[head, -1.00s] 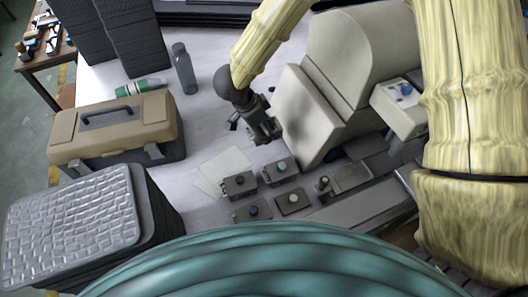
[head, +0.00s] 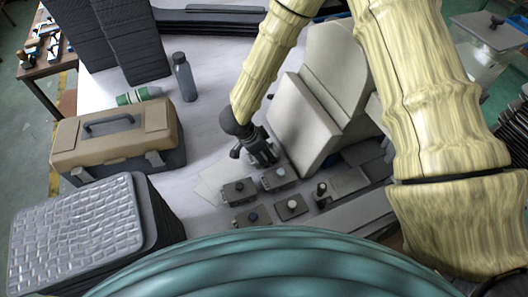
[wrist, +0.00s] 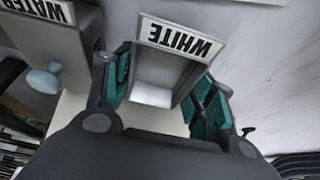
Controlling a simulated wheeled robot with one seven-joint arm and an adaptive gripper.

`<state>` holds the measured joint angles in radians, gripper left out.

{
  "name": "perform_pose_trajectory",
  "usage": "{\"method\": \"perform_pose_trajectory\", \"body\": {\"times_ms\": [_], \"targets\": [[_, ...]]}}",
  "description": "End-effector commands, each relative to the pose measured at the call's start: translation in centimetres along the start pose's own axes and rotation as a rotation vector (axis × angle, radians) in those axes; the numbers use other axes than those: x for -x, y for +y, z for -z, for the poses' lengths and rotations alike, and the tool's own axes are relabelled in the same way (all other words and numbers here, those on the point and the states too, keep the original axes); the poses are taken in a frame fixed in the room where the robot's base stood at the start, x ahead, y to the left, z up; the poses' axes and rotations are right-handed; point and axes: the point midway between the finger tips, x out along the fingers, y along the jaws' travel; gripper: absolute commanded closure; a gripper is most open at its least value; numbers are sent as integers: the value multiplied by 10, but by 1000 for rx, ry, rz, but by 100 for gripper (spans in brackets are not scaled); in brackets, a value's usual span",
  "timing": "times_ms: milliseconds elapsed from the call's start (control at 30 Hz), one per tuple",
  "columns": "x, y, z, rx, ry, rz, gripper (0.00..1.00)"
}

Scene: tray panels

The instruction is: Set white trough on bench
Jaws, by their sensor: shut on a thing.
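My gripper (head: 262,158) is low over the bench, beside the small boxes with knobs in the head view. In the wrist view, its teal finger pads (wrist: 165,88) are shut on the sides of the white trough (wrist: 168,68), a pale open box with a "WHITE" label, upside down in this view. I cannot make out the trough in the head view, where the gripper hides it. The bench (head: 205,135) has a pale top. I cannot tell whether the trough touches it.
A panel labelled "WATER" (wrist: 40,10), with a pale blue knob (wrist: 42,80), stands left of the trough. Several dark knobbed boxes (head: 238,191) sit near the gripper. A cream slanted panel (head: 303,118) stands to the right. A tan toolbox (head: 115,138) and a bottle (head: 184,78) are left.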

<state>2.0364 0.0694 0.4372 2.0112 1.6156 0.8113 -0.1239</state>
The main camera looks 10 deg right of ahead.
Motion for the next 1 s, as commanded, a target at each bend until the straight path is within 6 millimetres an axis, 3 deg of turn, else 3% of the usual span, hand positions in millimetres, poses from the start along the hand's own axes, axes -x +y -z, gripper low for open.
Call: {"method": "perform_pose_trajectory", "body": {"times_ms": [433,467,567,1000], "targets": [[-6,0,-3,1,0,1,78],[-6,0,-2,1,0,1,40],[-6,0,-2,1,0,1,23],[-1,0,-2,0,0,1,23]]}}
